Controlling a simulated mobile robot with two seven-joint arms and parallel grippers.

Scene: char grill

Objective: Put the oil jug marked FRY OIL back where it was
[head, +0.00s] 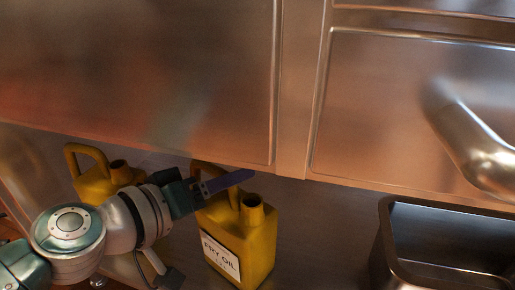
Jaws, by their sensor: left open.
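The yellow oil jug marked FRY OIL (249,243) stands upright on the metal surface, its white label facing the front. Its handle is partly hidden behind my left gripper. My left gripper (241,180) is open, at the jug's handle and top, beside the open spout. I cannot tell whether the fingers touch the handle. A second yellow jug (97,184) stands farther left, partly hidden by my left arm; no label shows on it. My right gripper is not in view.
A deep metal pan (381,250) stands on the right. Steel panels (140,75) rise behind the jugs, and a curved metal handle (470,135) sticks out at the upper right. The metal surface (325,235) between the FRY OIL jug and the pan is clear.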

